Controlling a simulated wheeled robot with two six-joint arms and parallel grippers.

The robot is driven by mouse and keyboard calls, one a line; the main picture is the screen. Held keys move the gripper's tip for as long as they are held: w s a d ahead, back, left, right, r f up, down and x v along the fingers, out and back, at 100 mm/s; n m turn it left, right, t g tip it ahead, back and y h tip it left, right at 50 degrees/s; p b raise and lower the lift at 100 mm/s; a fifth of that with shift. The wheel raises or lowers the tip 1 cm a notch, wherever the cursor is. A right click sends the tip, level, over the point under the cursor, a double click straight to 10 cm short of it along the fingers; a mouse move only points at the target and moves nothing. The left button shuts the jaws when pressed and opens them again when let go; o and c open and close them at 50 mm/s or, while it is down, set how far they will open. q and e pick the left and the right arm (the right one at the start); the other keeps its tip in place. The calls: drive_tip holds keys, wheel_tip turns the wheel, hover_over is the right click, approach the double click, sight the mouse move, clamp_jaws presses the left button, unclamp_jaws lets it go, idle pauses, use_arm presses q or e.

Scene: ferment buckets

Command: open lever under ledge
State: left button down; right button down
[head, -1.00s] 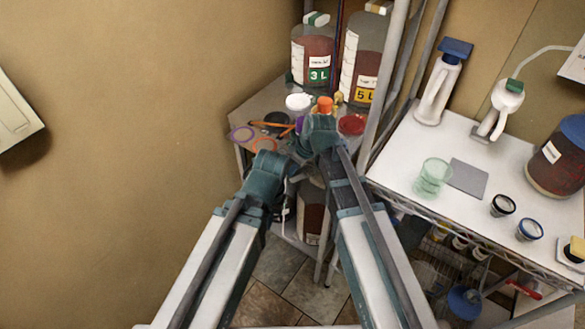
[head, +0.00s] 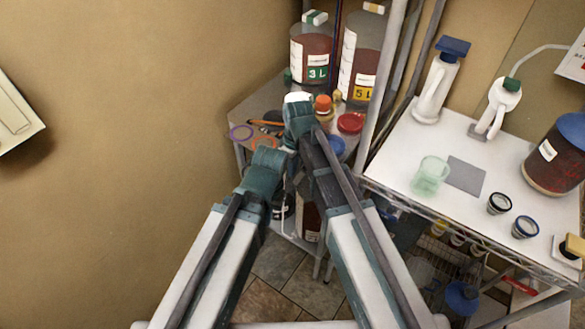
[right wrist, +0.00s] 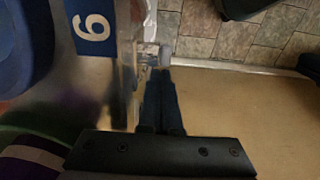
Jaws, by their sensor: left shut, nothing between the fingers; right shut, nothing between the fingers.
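In the right wrist view, a small pale grey part, possibly the lever (right wrist: 149,54), shows at the tips of my right gripper (right wrist: 162,72). Its shape is blurred, and I cannot tell whether the fingers touch it. The right fingers are shut with nothing between them. Beside them is a blue label with a white digit (right wrist: 95,24) on a container. In the head view, a dark red container (head: 308,220) stands on the lower shelf under the ledge (head: 242,115), partly hidden by my arms. My left gripper (head: 281,205) is shut and empty, low beside it.
On the ledge stand the 3 L bucket (head: 312,52), the 5 L bucket (head: 361,58), a red lid (head: 350,123) and coloured rings (head: 264,142). A shelf post (head: 380,90) rises to the right. A white table (head: 400,170) with jars stands beyond it. The wall closes off the left.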

drive_tip(key=shift+r+p, duration=0.3)
drive_tip(key=shift+r, duration=0.2)
wheel_tip(320, 180, up, 11)
drive_tip(key=w+a+p, duration=0.1)
drive_tip(key=a+p, duration=0.1)
drive_tip(key=p, duration=0.9)
drive_tip(key=shift+w+r, duration=0.15)
drive_tip(key=shift+w, duration=0.1)
drive_tip(key=shift+a, duration=0.1)
